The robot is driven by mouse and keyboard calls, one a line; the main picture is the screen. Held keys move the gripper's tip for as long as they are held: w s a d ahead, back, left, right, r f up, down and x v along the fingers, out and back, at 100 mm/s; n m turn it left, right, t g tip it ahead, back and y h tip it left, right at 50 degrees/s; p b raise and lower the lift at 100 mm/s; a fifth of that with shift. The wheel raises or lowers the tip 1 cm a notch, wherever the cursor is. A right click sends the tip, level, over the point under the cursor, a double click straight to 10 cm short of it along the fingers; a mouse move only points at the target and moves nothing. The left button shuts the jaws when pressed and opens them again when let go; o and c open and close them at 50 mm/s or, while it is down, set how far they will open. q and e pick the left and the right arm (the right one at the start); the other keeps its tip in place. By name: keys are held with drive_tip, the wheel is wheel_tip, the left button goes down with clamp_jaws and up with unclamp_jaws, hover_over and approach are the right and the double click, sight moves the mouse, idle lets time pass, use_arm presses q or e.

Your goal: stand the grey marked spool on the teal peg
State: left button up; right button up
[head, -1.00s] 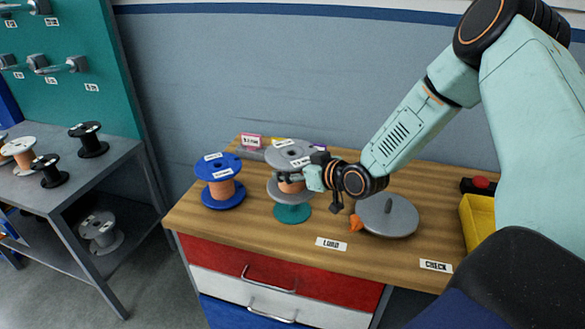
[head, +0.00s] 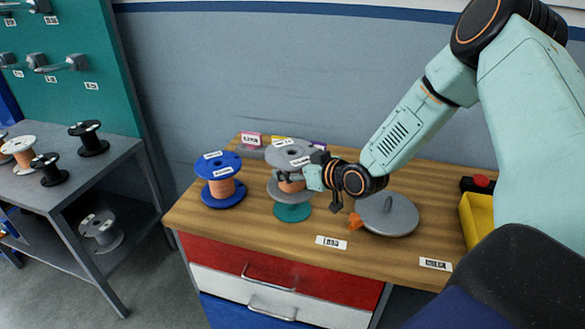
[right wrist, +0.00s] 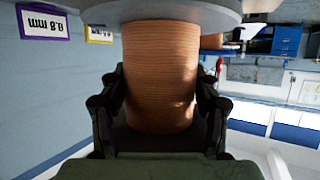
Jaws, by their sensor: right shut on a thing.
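The grey marked spool (head: 289,157), with copper wire and white labels on its top flange, is upright over the teal peg's round base (head: 293,212). The peg's shaft is hidden. I cannot tell whether the spool's lower flange touches the base. My right gripper (head: 291,179) is shut on the spool's wound middle from the right. In the right wrist view the copper winding (right wrist: 160,75) sits between the two fingers (right wrist: 160,105), with a grey flange (right wrist: 200,12) at the top edge. My left gripper is not in view.
A blue spool (head: 219,182) stands just left of the grey spool. A grey disc with a post (head: 390,215) and an orange pointer (head: 355,221) lies to the right. A yellow bin (head: 477,222) is at the far right. Small label cards (head: 251,140) stand behind.

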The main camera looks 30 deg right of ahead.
drive_tip(key=shift+f, duration=0.15)
drive_tip(key=shift+f+b, duration=0.35)
drive_tip(key=shift+b, duration=0.1)
drive_tip(key=shift+f, duration=0.35)
drive_tip(key=shift+f+b, duration=0.6)
drive_tip(key=shift+b, duration=0.1)
drive_tip(key=shift+f, duration=0.2)
idle(0.3)
drive_tip(key=shift+f+b, duration=0.55)
drive_tip(key=shift+f, duration=0.15)
drive_tip(key=shift+f, duration=0.35)
drive_tip(key=shift+f+b, duration=0.25)
drive_tip(key=shift+b, duration=0.2)
drive_tip(key=shift+f, duration=0.15)
idle(0.4)
